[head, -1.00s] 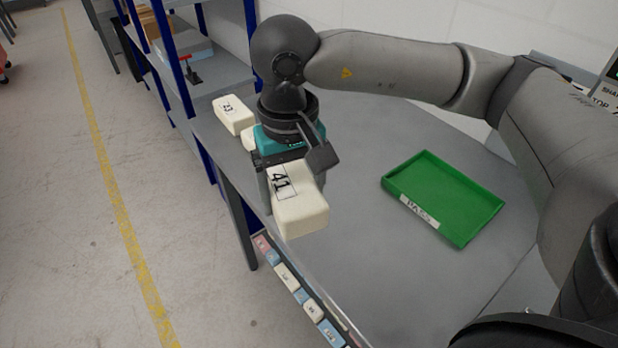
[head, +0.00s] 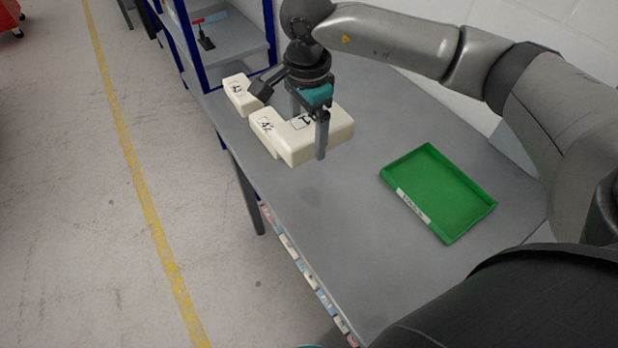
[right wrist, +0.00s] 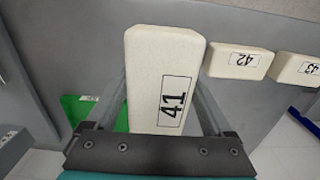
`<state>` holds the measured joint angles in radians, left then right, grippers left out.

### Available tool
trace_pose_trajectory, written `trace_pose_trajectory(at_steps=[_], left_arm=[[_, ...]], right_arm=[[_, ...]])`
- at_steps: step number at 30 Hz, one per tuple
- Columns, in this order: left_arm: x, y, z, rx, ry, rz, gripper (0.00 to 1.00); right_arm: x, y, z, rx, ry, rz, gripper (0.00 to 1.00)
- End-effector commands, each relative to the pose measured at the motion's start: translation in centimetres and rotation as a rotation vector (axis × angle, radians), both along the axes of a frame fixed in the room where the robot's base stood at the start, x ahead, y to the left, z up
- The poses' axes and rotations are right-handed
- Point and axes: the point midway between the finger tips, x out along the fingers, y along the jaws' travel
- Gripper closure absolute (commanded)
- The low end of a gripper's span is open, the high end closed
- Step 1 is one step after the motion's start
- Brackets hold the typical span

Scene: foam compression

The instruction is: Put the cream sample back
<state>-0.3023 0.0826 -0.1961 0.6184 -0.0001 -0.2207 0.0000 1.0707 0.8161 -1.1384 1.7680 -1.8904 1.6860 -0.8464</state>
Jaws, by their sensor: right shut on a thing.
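The cream sample marked 41 (head: 330,130) is a pale block held between the fingers of my right gripper (head: 306,128). In the right wrist view the block (right wrist: 160,70) lies lengthwise between the two fingers, its 41 label facing the camera. In the head view it appears a little above the grey table; whether it touches is unclear. Another cream block marked 42 (head: 264,128) is just left of it, partly behind it. A third, marked 43 (head: 238,92), stands farther back at the table's left edge. My left gripper is not in view.
A green tray (head: 415,211) with a label on its front lies on the grey table (head: 310,230) to the right. Blue-framed shelving (head: 183,50) with a red-handled tool stands behind the left end. The table's front middle is clear.

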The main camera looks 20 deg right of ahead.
Motion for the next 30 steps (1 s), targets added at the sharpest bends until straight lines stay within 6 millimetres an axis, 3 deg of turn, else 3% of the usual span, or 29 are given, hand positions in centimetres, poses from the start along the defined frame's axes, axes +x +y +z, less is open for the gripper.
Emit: trace_pose_trajectory(at_steps=[3, 10, 17, 24, 30], left_arm=[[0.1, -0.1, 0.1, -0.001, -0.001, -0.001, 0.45], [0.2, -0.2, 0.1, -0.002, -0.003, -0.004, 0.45], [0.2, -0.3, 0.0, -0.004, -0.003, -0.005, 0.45], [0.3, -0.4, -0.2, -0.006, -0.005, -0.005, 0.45], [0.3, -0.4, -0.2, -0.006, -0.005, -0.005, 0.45]], right_arm=[[-0.2, 0.0, -3.5, 0.0, 0.006, 0.002, 0.65], [-0.1, 0.1, -8.7, 0.001, 0.002, 0.003, 0.65], [-0.1, 0.0, -10.8, 0.0, 0.002, 0.004, 0.65], [0.0, 0.0, -14.2, 0.001, 0.001, 0.003, 0.65], [0.0, 0.0, -14.6, 0.001, -0.002, 0.005, 0.65]])
